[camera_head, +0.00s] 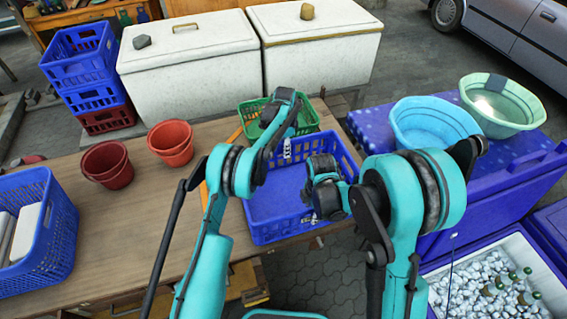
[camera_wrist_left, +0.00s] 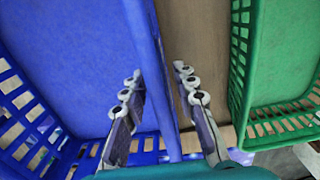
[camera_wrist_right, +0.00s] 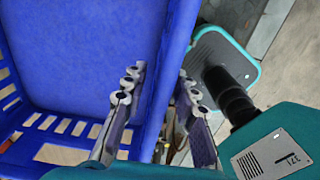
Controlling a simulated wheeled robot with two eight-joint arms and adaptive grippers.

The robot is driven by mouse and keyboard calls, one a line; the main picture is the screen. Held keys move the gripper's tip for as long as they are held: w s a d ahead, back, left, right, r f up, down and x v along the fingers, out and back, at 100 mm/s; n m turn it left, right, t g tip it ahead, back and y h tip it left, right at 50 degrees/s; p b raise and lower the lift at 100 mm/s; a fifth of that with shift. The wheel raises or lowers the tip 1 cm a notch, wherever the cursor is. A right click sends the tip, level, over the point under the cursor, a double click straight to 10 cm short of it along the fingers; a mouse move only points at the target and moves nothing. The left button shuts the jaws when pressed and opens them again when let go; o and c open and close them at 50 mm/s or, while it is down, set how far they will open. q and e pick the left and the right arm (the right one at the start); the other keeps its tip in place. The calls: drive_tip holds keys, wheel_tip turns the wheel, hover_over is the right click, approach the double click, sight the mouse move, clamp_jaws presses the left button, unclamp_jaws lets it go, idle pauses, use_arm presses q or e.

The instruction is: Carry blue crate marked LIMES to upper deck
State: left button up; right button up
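An empty blue crate (camera_head: 262,232) sits on the wooden table's right end; no LIMES marking is readable on it. My left gripper (camera_head: 287,150) is at its far wall. In the left wrist view its open fingers (camera_wrist_left: 160,88) straddle the blue wall (camera_wrist_left: 158,60), with a gap on the outer side. My right gripper (camera_head: 308,205) is at the crate's right-near side. In the right wrist view its open fingers (camera_wrist_right: 163,88) straddle that wall (camera_wrist_right: 174,55). I cannot tell which surface is the upper deck.
A green crate (camera_head: 312,122) stands just behind the blue one. Red buckets (camera_head: 171,143) and another blue crate (camera_head: 60,240) are left on the table (camera_head: 150,215). Stacked crates (camera_head: 85,70) and white chests (camera_head: 190,60) stand behind. Basins (camera_head: 432,122) stand on a blue chest at right.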

use_arm(q)
drive_tip(key=shift+r, duration=0.1)
wheel_tip(320, 180, up, 12)
drive_tip(key=shift+f, duration=0.2)
drive_tip(key=shift+r, duration=0.15)
use_arm(e)
wheel_tip(320, 180, up, 12)
drive_tip(key=shift+r, duration=0.1)
idle(0.4)
idle(0.3)
